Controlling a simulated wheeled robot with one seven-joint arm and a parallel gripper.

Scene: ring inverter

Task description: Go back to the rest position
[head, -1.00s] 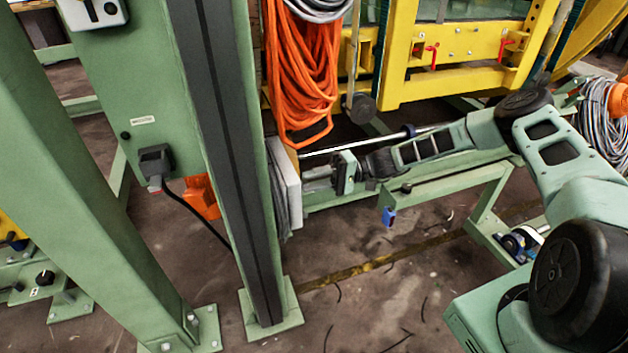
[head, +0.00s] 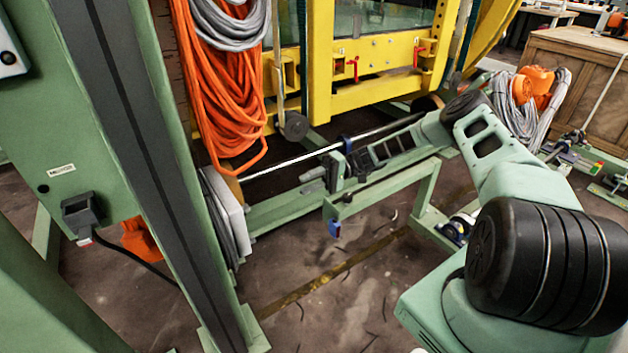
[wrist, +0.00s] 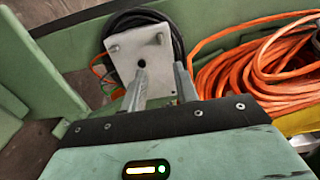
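My gripper (head: 311,181) is at the end of my outstretched green arm in the head view, small and low beside the yellow frame. In the wrist view its two grey fingers (wrist: 160,80) stand apart with nothing held between them. A white plate (head: 228,218) with a dark cable coil behind it hangs by the green post, left of the gripper and apart from it. The wrist view shows the plate (wrist: 141,50) beyond the fingers, with a dark hole near its middle.
A green post (head: 135,150) stands at the left. Orange cable (head: 222,90) hangs behind the plate. A yellow frame (head: 385,75) stands behind my arm, and a green beam (head: 385,188) runs low beside it. A wooden crate (head: 575,75) is at the back right. Floor shows in front.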

